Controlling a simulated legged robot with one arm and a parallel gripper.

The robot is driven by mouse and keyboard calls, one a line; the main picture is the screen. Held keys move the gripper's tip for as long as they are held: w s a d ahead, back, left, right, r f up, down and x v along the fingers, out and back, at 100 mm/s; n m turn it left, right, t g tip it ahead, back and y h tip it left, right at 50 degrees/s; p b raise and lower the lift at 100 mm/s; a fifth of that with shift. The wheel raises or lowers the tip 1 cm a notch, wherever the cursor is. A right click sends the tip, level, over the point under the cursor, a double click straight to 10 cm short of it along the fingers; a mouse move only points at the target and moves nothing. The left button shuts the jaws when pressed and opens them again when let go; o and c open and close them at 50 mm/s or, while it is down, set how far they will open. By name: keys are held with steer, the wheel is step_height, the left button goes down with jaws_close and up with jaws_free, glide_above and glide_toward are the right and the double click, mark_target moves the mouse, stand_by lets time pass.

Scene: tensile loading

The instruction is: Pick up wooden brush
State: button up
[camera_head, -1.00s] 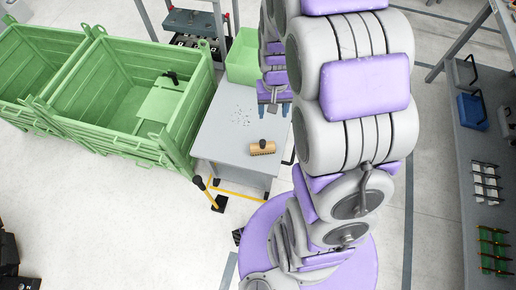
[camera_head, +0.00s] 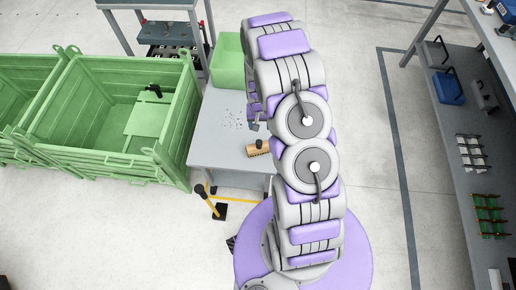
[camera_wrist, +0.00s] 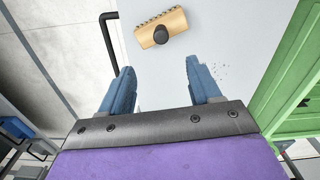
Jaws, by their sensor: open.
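The wooden brush (camera_head: 258,148) lies on the grey table (camera_head: 214,146), near its front right edge, partly hidden by my arm in the head view. It has a tan wooden body with a dark round knob. In the wrist view the brush (camera_wrist: 162,29) is at the top middle, beyond the fingertips. My gripper (camera_wrist: 157,76) is open, with two blue fingers spread apart and nothing between them. The brush is in front of the gap and apart from both fingers. In the head view my gripper is mostly hidden behind my arm.
A green bin (camera_head: 228,66) stands at the table's back. Large green metal crates (camera_head: 188,110) stand left of the table. A black handle (camera_wrist: 108,35) shows beside the table edge. Small grey specks (camera_wrist: 221,70) lie on the tabletop. Shelves (camera_head: 440,115) stand at the right.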

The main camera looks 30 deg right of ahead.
mark_target(259, 141)
step_height(259, 141, down, 11)
steer(key=shift+a+f+b, duration=0.1)
steer(key=shift+f+b, duration=0.05)
steer(key=shift+b, duration=1)
steer(key=f, duration=0.2)
steer(key=f+b, duration=0.1)
steer(key=f, duration=0.2)
steer(key=shift+w+f+b, duration=0.3)
steer(key=shift+b, duration=0.05)
steer(key=shift+r, duration=0.1)
jaws_close()
